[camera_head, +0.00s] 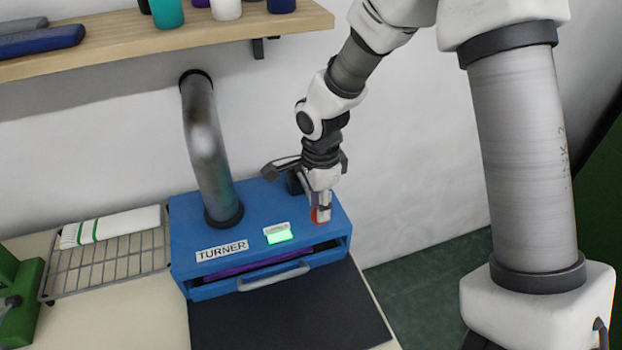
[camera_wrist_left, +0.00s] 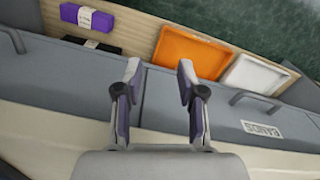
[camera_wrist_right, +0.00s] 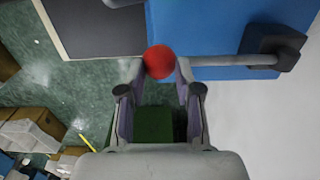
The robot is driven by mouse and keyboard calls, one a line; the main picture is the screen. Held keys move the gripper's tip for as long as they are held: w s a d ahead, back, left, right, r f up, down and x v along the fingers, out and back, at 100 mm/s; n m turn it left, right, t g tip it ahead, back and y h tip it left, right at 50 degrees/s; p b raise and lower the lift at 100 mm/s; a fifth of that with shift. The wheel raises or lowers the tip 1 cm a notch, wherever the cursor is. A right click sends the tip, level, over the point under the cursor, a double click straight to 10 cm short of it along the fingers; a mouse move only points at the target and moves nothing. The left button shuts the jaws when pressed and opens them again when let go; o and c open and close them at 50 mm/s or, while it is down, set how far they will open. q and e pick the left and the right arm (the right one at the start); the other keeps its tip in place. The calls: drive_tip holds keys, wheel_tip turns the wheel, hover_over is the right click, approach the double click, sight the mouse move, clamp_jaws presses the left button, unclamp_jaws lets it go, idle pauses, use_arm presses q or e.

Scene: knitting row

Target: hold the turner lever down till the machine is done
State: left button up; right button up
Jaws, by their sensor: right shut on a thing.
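The blue turner machine (camera_head: 185,235) stands on the table with its small panel (camera_head: 279,236) lit green. Its lever (camera_wrist_right: 235,61) is a grey rod from a dark pivot block (camera_wrist_right: 275,45) to a red knob (camera_wrist_right: 159,61). My right gripper (camera_head: 322,215) is shut on the red knob, near the machine's front right; the fingertips also show in the right wrist view (camera_wrist_right: 159,68). In the head view the gripper hides most of the lever, so its exact angle is unclear. My left gripper (camera_wrist_left: 160,68) is open and empty, away from the machine.
A purple piece (camera_head: 262,266) shows in the front slot above the handle (camera_head: 275,277). A dark mat (camera_head: 285,318) lies before the machine. A wire rack (camera_head: 105,266) with a white, green-striped roll (camera_head: 112,226) is at left. A shelf (camera_head: 150,42) hangs above.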

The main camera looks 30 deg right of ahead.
drive_tip(key=r+p, duration=0.1)
drive_tip(key=r, duration=0.1)
drive_tip(key=r+p, duration=0.3)
drive_tip(key=r, duration=0.1)
drive_tip(key=shift+w+p, duration=0.25)
drive_tip(key=shift+p, duration=0.15)
wheel_tip(320, 180, up, 7)
drive_tip(key=p, duration=0.5)
drive_tip(key=shift+s+f, duration=0.2)
drive_tip(key=shift+w, duration=0.1)
drive_tip(key=shift+f, duration=0.1)
